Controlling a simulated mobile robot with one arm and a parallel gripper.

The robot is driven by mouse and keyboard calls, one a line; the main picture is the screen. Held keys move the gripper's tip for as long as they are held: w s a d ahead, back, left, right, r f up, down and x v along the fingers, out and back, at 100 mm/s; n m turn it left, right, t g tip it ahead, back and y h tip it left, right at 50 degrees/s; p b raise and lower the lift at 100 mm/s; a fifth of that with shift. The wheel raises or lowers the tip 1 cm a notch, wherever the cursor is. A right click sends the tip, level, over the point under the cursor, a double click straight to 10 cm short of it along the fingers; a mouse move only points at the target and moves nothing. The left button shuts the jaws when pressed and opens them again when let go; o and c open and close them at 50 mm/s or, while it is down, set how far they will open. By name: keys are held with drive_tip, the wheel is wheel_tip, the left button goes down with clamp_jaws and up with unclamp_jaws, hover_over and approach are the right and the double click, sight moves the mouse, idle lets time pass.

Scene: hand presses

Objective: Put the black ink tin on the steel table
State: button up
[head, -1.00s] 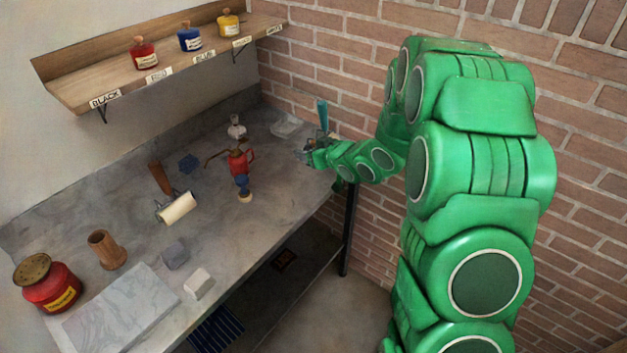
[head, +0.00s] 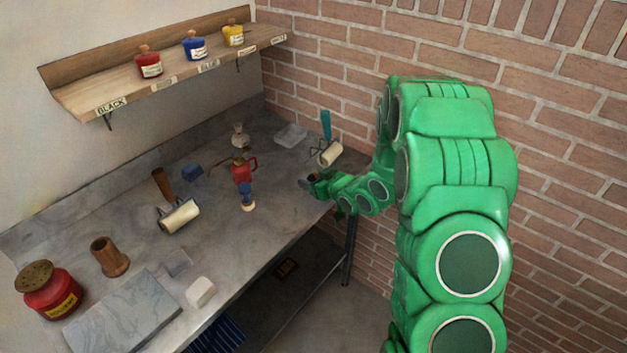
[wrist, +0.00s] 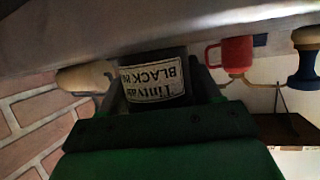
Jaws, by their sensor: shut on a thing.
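My gripper (head: 312,185) is at the right end of the long grey table (head: 235,240), which I take to be the steel table, close to its front edge. In the wrist view, which is upside down, the gripper is shut on the black ink tin (wrist: 155,82). The tin's pale label reads BLACK. In the head view only a small brownish bit of it (head: 313,177) shows between the fingers. I cannot tell whether the tin's base touches the table.
A teal-handled roller (head: 329,153) lies just behind my gripper. Red, blue and yellow tins fill part of the wall shelf (head: 130,88). The brick wall is close on the right.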

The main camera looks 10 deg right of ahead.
drive_tip(key=shift+f, duration=0.15)
drive_tip(key=o, duration=1.2)
drive_tip(key=shift+o, duration=0.2)
drive_tip(key=shift+r, duration=0.2)
drive_tip(key=v, duration=1.2)
